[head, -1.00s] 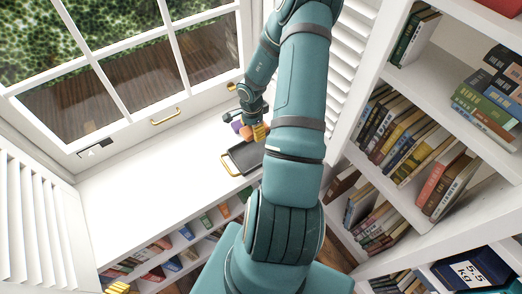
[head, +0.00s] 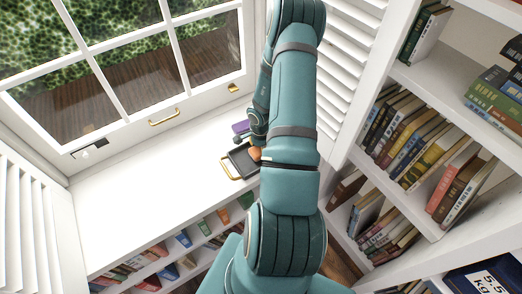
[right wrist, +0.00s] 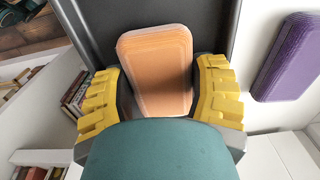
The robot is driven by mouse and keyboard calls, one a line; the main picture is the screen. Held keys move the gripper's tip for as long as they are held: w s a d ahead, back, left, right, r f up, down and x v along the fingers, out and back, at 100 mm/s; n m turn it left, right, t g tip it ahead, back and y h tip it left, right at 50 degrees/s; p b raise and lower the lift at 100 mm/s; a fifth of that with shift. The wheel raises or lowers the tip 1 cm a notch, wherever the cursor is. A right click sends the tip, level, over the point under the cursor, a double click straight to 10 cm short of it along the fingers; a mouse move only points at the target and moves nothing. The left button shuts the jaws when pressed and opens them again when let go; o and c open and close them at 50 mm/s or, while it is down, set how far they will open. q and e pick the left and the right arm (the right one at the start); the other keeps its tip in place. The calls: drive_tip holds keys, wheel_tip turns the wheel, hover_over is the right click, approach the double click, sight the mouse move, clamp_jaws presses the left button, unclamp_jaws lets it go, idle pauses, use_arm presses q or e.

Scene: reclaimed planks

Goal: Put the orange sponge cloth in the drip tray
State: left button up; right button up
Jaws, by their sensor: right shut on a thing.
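The orange sponge cloth (right wrist: 155,65) is between the yellow-padded fingers of my right gripper (right wrist: 158,92), which is shut on it. In the right wrist view the dark drip tray (right wrist: 101,32) lies behind the cloth. In the head view the cloth (head: 254,153) shows as a small orange patch at the right part of the drip tray (head: 238,163), which has a yellow handle. Whether the cloth touches the tray floor I cannot tell. My right arm hides most of the gripper in the head view. My left gripper is not in view.
A purple block (head: 241,127) lies on the white sill just behind the tray; it also shows in the right wrist view (right wrist: 287,57). The sill (head: 130,185) is clear to the left. Bookshelves (head: 425,215) stand at the right, and the window is behind.

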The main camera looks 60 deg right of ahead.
drive_tip(key=shift+r, duration=0.1)
drive_tip(key=o, duration=1.2)
drive_tip(key=shift+o, duration=0.2)
wheel_tip(320, 180, up, 12)
drive_tip(key=p, duration=0.5)
